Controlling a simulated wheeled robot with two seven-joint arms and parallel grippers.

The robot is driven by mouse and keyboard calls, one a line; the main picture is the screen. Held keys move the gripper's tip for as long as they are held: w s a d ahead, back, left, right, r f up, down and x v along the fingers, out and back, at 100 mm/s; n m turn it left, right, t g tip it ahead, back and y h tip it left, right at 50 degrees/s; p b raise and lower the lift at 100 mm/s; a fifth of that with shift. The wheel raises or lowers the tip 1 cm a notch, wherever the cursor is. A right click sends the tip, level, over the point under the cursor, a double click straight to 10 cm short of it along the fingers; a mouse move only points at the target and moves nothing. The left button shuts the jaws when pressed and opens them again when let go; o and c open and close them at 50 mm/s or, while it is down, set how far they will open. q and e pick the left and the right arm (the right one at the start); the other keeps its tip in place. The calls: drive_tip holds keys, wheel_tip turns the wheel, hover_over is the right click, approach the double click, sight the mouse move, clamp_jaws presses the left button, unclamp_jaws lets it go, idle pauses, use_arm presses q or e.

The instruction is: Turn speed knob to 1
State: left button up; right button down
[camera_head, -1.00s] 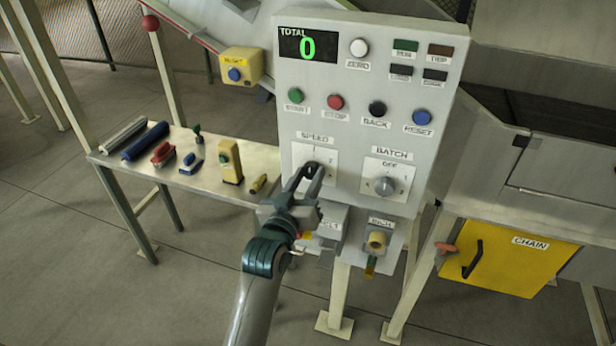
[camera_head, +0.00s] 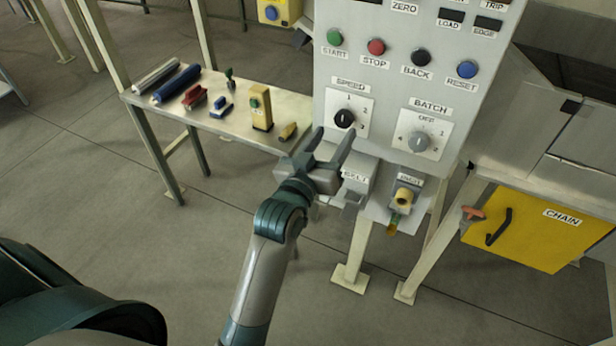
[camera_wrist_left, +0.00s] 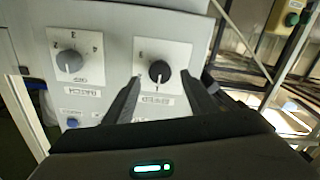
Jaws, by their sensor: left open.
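The black speed knob (camera_head: 345,118) is on a white plate under the SPEED label on the grey control panel. The 1 is at the top of its dial, with a 2 at the right. In the upside-down wrist view, the speed knob (camera_wrist_left: 160,71) seems to have its pale mark toward the 1, though it is small. My left gripper (camera_head: 334,138) is open and empty, just below and in front of the knob, fingers pointing at the panel. In the wrist view its fingertips (camera_wrist_left: 161,82) flank the knob with gaps. My right gripper is not in view.
The grey batch knob (camera_head: 419,141) is to the right. START, STOP, BACK and RESET buttons are above. A box (camera_head: 358,178) and a yellowish key-like part (camera_head: 404,196) sit below. A side table (camera_head: 190,118) with tools stands left; a yellow CHAIN door (camera_head: 525,232) is right.

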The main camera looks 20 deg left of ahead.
use_arm(q)
drive_tip(key=s, duration=1.2)
drive_tip(key=shift+s+a, duration=0.2)
drive_tip(key=shift+s, duration=0.2)
